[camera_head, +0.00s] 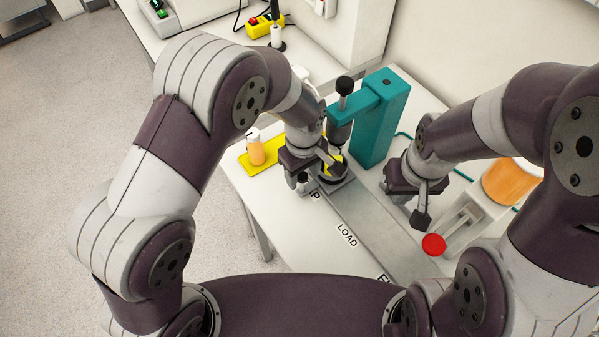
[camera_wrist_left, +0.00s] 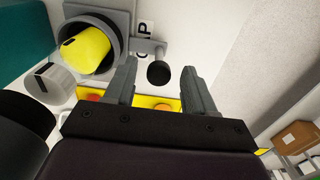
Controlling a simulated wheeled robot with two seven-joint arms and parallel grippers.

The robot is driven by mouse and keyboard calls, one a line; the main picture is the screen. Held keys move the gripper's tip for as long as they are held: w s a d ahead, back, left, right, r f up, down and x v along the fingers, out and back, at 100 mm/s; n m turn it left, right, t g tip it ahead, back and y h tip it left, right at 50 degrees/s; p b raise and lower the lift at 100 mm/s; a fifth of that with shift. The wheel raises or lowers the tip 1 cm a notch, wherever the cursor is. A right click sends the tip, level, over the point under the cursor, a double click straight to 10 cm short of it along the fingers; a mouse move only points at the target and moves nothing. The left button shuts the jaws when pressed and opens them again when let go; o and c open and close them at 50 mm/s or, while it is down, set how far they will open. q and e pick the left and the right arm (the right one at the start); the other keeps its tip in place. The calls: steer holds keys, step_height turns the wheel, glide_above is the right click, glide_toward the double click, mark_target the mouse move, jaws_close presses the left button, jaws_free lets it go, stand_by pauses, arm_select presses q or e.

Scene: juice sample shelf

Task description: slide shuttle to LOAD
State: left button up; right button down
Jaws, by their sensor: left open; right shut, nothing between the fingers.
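The shuttle (camera_head: 338,176) is a grey cup-like holder at the far end of the grey track (camera_head: 375,218), under the teal press. In the left wrist view the shuttle (camera_wrist_left: 116,48) holds a yellow piece (camera_wrist_left: 85,50), and its side handle ends in a black knob (camera_wrist_left: 160,73). The LOAD label (camera_head: 346,235) lies beside the track, nearer me than the shuttle. My left gripper (camera_head: 306,172) is open, with the knob between its fingers; the left wrist view shows gaps on both sides. My right gripper (camera_head: 421,218) is shut and empty, right of the track.
The teal press (camera_head: 380,120) stands behind the shuttle. An orange-filled container (camera_head: 510,183) and a red knob (camera_head: 433,245) are at the right. The track around LOAD looks clear.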

arm_select(q)
steer(key=shift+w, duration=0.15)
steer(key=shift+c, duration=1)
steer(key=shift+w+a, duration=0.1)
jaws_close()
steer(key=s+d+p, duration=0.1)
steer(key=s+d, duration=0.8)
steer(key=s, duration=0.3)
steer(key=shift+o, duration=1)
jaws_free()
steer(key=shift+s, duration=0.15)
